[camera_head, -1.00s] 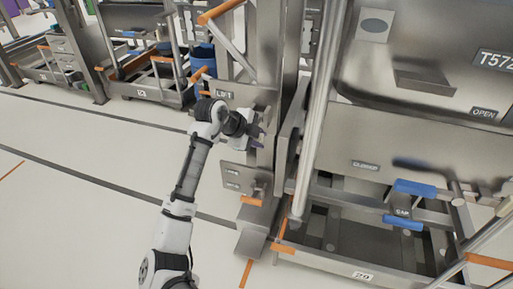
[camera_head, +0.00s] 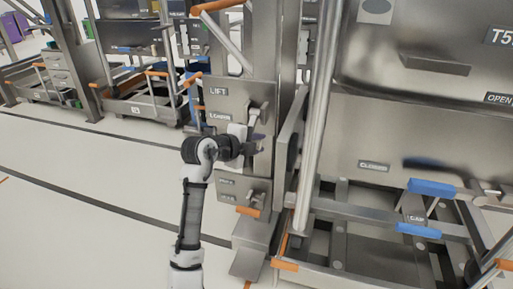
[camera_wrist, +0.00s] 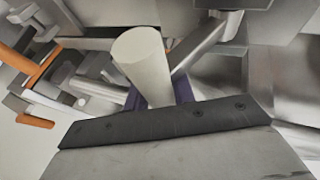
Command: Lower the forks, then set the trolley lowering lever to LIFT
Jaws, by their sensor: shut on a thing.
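A steel control panel (camera_head: 222,103) labelled LIFT above and LOWER below stands on the post in the middle of the head view. A pale lever (camera_head: 254,117) sits at its right side, partly hidden by my gripper. My gripper (camera_head: 256,144) is at this lever, just below and right of the LOWER label. In the wrist view, a pale round handle (camera_wrist: 145,62) rises between my dark purple fingers (camera_wrist: 160,95), which are shut on it. A lower panel (camera_head: 227,189) has a lever with an orange handle (camera_head: 247,211). I cannot make out the forks.
A large steel bin (camera_head: 430,125) and its trolley (camera_head: 345,250) stand close on the right, with blue handles (camera_head: 431,187) on the frame. A vertical steel pole (camera_head: 321,120) is just right of the post. The floor (camera_head: 90,205) at left is clear.

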